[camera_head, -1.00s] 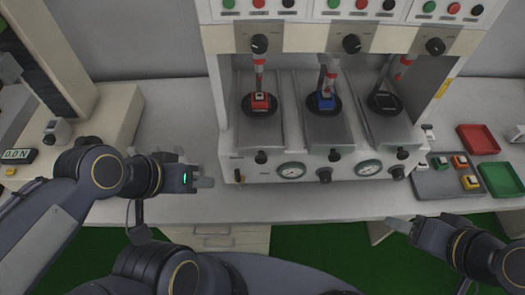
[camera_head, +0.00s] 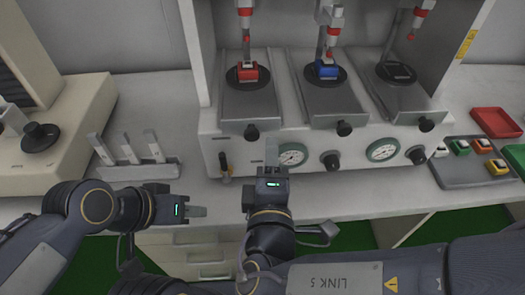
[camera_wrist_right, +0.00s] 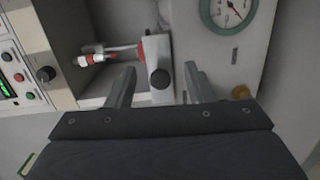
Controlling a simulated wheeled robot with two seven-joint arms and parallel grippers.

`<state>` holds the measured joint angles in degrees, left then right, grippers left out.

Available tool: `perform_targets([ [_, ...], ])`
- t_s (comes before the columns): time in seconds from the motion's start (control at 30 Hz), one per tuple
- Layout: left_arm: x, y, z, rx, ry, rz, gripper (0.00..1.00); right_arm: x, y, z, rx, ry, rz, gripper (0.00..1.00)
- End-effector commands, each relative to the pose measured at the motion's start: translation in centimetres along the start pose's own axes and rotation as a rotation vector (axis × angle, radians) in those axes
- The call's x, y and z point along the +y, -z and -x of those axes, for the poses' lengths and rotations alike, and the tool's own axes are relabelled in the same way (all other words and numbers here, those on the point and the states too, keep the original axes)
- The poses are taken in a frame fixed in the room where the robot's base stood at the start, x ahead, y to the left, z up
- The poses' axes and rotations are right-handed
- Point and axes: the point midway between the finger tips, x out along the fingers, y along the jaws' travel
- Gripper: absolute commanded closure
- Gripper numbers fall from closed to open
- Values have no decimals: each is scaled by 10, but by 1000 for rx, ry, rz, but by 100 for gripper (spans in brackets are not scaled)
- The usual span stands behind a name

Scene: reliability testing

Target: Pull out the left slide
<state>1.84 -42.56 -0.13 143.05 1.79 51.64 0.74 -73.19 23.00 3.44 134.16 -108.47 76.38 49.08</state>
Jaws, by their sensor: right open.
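The left slide (camera_head: 249,105) is a grey metal plate in the left bay of the white machine. It carries a red block (camera_head: 247,72) and has a black knob (camera_head: 251,132) at its front. My right gripper (camera_head: 271,148) points at the machine just in front of and slightly right of this knob. In the right wrist view, the open fingers (camera_wrist_right: 160,70) lie on either side of the black knob (camera_wrist_right: 160,79); contact is not clear. My left gripper (camera_head: 197,211) is further left, over the table's front edge, apart from the machine; its jaw opening is not clear.
The middle slide (camera_head: 330,103) carries a blue block, and the right slide (camera_head: 405,100) a dark one. Gauges (camera_head: 291,154) and knobs line the machine's front below. A white rack (camera_head: 138,172) stands left; a button panel (camera_head: 470,162) and red tray (camera_head: 496,122) are right.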

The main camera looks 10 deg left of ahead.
Motion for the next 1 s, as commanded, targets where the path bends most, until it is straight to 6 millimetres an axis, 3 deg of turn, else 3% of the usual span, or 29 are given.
perform_targets([
  [0.03,-2,-2,-5,0,0,0,64,-5,17,6,53,-31,16,52],
  [0.17,-2,-2,-4,1,0,0,64,-2,33,7,102,-62,23,52],
  [0.6,1,2,3,1,0,0,64,2,38,-56,99,-60,24,52],
  [1.0,1,2,3,0,0,0,64,2,39,-67,100,-60,24,52],
])
